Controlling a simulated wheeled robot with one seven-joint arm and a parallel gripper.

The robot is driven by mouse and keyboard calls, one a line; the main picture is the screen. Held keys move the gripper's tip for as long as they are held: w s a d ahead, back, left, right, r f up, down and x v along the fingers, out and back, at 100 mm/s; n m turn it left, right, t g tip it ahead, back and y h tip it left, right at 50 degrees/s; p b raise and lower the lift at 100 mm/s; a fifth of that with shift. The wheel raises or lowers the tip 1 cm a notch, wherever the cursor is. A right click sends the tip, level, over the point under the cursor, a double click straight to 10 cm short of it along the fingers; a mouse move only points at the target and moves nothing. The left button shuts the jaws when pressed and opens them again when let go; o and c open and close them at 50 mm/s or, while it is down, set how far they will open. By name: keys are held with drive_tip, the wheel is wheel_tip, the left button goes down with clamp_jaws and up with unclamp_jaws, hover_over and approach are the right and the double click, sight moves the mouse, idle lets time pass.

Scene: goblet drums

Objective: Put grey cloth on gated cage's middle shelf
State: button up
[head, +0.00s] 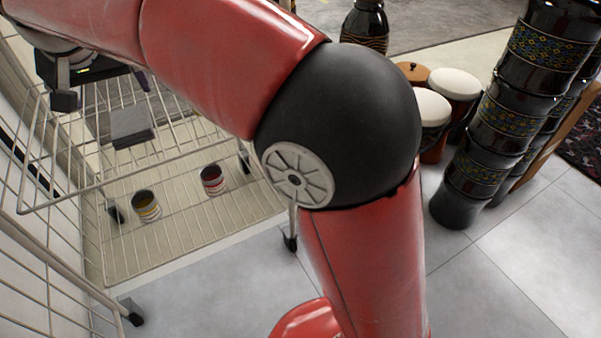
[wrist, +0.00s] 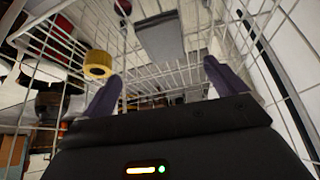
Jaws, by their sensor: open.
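The grey cloth (head: 132,127) is a flat folded block. It appears to lie on the wire middle shelf (head: 60,196) of the gated cage, above the floor level with the cans. In the wrist view the grey cloth (wrist: 160,38) is beyond the fingertips, apart from them. My gripper (head: 104,88) is at the upper left of the head view, partly cut by my arm and the cage wires. In the wrist view my gripper (wrist: 162,72) has its two purple-grey fingers spread wide, with nothing held between them.
A yellow roll-like object (wrist: 97,65) shows beside the left finger. Cage wires surround my gripper. Drums (head: 490,130) stand at right; tiled floor lies clear in front.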

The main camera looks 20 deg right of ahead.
drive_tip(key=s+d+f, duration=0.1)
drive_tip(key=s+d, duration=0.2)
drive_tip(key=d, duration=0.7)
drive_tip(key=s+d+f, duration=0.1)
drive_tip(key=s+d, duration=0.3)
drive_tip(key=d, duration=0.6)
drive_tip(key=s+d+f+m, duration=0.1)
drive_tip(key=s+d+f, duration=1)
drive_tip(key=s, duration=0.4)
drive_tip(key=shift+d+f+m+h, duration=0.3)
drive_tip(key=shift+d+f+h, duration=0.1)
drive_tip(key=shift+d, duration=0.5)
